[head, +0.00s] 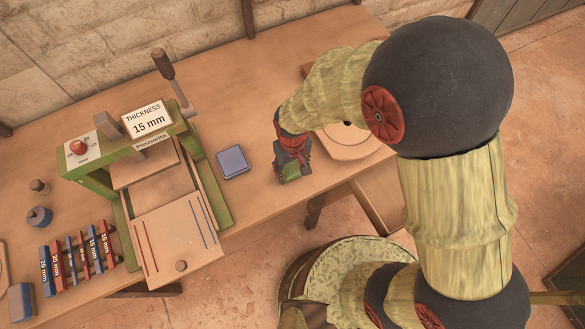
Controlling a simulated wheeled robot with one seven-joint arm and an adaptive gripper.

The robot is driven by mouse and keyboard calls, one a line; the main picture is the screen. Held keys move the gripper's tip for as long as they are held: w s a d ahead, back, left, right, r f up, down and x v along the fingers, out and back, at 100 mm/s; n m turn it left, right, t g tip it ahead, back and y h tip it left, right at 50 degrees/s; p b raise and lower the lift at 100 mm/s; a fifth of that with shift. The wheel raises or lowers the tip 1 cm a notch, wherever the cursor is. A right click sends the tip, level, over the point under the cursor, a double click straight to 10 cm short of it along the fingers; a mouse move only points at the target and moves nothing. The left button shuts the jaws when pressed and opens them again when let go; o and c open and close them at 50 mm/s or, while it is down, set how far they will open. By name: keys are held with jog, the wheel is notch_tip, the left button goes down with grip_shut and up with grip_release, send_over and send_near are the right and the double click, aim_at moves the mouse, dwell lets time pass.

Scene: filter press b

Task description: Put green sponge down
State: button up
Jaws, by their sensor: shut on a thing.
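My gripper (293,171) is over the right part of the wooden table, pointing down, to the right of the green press. It is shut on the green sponge (291,171), of which a small green patch shows between the dark fingers. The rest of the sponge is hidden by the gripper. I cannot tell whether the sponge touches the table top. A blue sponge (233,162) lies flat on the table, left of my gripper and apart from it.
The green press (148,140) with a "15 mm" thickness sign stands left of the blue sponge. Several red and blue thickness bars (75,256) lie at the left. A round wooden board (352,141) is partly behind my arm. Bare table (258,110) lies behind the blue sponge.

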aim_at(293, 168)
jog(key=shift+f, duration=0.15)
jog(key=o, duration=1)
jog(key=shift+c, duration=0.2)
notch_tip(293, 168, up, 12)
jog(key=p, duration=0.4)
jog(key=d+r+m+t, duration=0.2)
jog(key=d+r+m, duration=0.1)
jog(key=d+r, duration=0.9)
jog(key=s+d+r+m+t, duration=0.3)
jog(key=s+d+r, duration=0.5)
jog(key=d+r, duration=0.2)
notch_tip(293, 168, up, 2)
jog(key=shift+d+r+t, duration=0.15)
jog(key=shift+r+t, duration=0.1)
jog(key=shift+t, duration=0.05)
